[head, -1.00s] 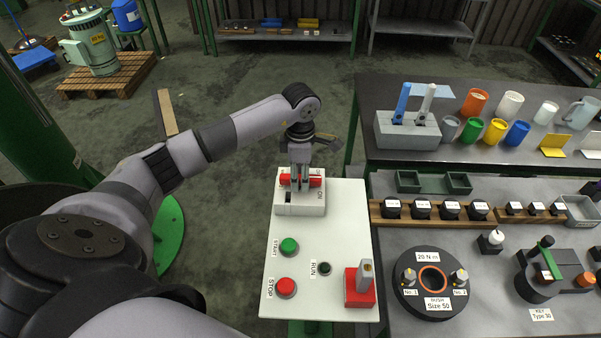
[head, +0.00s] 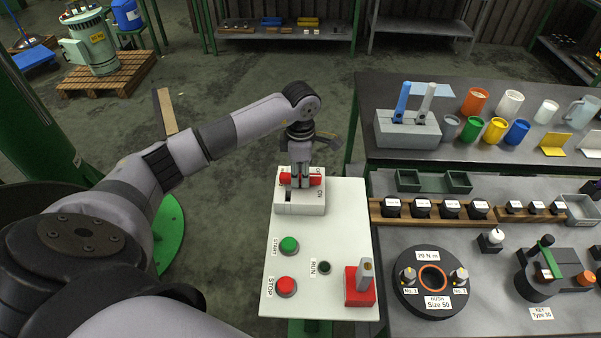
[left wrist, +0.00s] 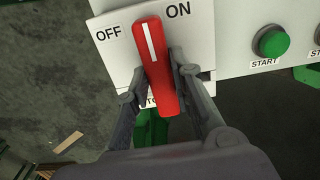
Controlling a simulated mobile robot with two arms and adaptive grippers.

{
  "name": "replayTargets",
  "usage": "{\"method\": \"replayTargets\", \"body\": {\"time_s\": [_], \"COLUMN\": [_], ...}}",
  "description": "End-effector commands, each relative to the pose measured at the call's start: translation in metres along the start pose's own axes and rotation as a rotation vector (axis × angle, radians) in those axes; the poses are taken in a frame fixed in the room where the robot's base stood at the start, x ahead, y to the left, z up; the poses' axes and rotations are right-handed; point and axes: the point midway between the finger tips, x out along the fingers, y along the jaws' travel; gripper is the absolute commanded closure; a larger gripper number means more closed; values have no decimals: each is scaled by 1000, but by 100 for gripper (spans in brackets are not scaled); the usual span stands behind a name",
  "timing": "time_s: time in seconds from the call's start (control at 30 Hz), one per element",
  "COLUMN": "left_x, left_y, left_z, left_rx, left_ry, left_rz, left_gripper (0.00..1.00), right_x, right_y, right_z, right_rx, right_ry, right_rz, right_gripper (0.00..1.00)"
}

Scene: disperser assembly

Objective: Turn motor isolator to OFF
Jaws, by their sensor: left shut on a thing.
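The motor isolator (head: 290,208) is a white box at the far end of the white control panel. Its red handle (head: 315,180) shows on both sides of my left gripper (head: 300,183), which comes down on it from above. In the left wrist view the red handle (left wrist: 163,75) stands between the two fingers of my left gripper (left wrist: 160,68), which is shut on it. The handle's white line points between the OFF label (left wrist: 108,33) and the ON label (left wrist: 178,10). My right gripper is not in view.
On the panel are a green START button (head: 289,244), a red STOP button (head: 286,286), a dark RUN lamp (head: 324,267) and a red block with a grey lever (head: 360,290). A workbench (head: 390,240) with fixtures stands close on the right.

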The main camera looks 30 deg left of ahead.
Motion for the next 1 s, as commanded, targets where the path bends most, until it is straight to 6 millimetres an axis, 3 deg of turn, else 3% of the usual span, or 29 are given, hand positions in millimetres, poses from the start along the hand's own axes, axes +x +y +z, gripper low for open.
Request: {"method": "replayTargets", "body": {"time_s": [0.37,1.0], "left_x": [2,1], "left_y": [1,1], "left_z": [0,0], "left_rx": [-190,-792], "left_ry": [0,-2], "left_rz": [3,3], "left_gripper": [100,100], "right_x": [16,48], "right_y": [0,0], "right_z": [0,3], "right_rx": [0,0], "right_ry": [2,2], "right_rz": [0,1], "right_gripper": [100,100]}}
